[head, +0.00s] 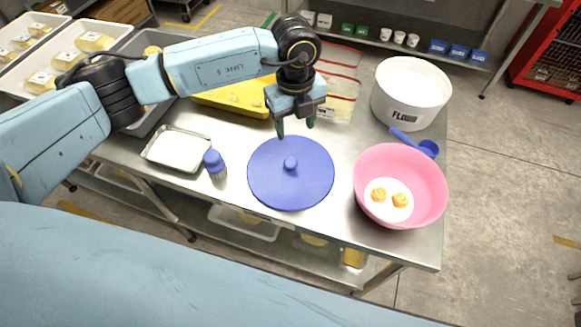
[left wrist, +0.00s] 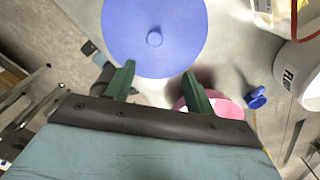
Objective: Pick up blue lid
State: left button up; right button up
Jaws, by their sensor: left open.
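The blue lid (head: 268,182) is a flat round disc with a small knob (head: 290,163) at its middle. My left gripper (head: 296,128) is above the table near the lid's far edge, apart from the knob. In the left wrist view the lid (left wrist: 150,60) lies ahead of the two green fingers, and the left gripper (left wrist: 160,78) is open with nothing between its fingertips. My right gripper does not show in either view.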

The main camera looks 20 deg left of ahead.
pick_arm(q)
send_over(291, 162)
jog(key=f, duration=0.7)
jog(key=shift+w+d+f, duration=0.25)
jog(key=shift+f, duration=0.1)
jog(key=shift+s+a+f+p, duration=0.15)
jog(key=shift+f+p, duration=0.05)
jog(key=shift+f, duration=1.2)
jog(key=shift+s+a+f+p, duration=0.1)
jog(key=shift+s+f+p, duration=0.05)
jog(key=shift+f, duration=1.2)
jog(key=c, duration=1.1)
jog(key=shift+o, duration=0.2)
